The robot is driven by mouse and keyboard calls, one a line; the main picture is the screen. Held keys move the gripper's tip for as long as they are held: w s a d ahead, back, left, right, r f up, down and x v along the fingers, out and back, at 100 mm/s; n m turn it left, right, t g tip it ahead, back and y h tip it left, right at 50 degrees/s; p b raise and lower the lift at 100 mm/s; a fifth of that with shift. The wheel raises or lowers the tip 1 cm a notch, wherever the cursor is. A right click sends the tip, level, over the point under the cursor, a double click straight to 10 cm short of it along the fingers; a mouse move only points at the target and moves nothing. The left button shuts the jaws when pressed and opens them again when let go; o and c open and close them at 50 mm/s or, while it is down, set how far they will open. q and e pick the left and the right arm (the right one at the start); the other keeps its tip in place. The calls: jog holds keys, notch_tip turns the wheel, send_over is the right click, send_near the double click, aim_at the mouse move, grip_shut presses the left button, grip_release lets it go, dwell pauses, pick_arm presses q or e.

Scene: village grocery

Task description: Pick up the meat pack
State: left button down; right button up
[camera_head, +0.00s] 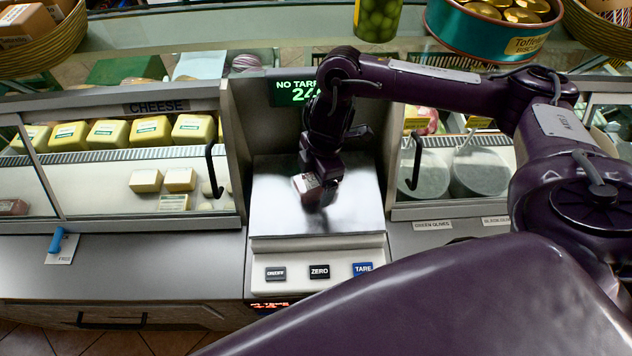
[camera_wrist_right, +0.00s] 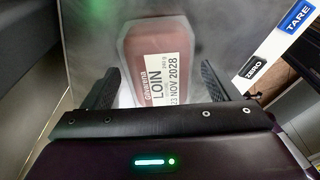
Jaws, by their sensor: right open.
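The meat pack (camera_head: 304,184) lies on the metal plate of the scale (camera_head: 275,222), partly hidden by my right gripper in the head view. In the right wrist view the meat pack (camera_wrist_right: 136,50) is dark red with a white label reading "LOIN". My right gripper (camera_head: 320,191) is over the plate, right at the pack. In the right wrist view the fingers of my right gripper (camera_wrist_right: 160,84) are apart, one on each side of the pack's near end. Whether they touch it I cannot tell. My left gripper is not in view.
The scale's green display (camera_head: 295,92) stands behind the plate, and its buttons (camera_head: 319,272) are in front. A glass cheese case (camera_head: 120,150) is on the left. Round grey lids (camera_head: 430,177) are in the case on the right. A tin (camera_head: 490,30) stands on the upper shelf.

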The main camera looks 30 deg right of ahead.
jog(key=shift+c, duration=0.3)
jog(key=c, duration=1.3)
jog(key=shift+o, duration=0.2)
jog(key=shift+r, duration=0.1)
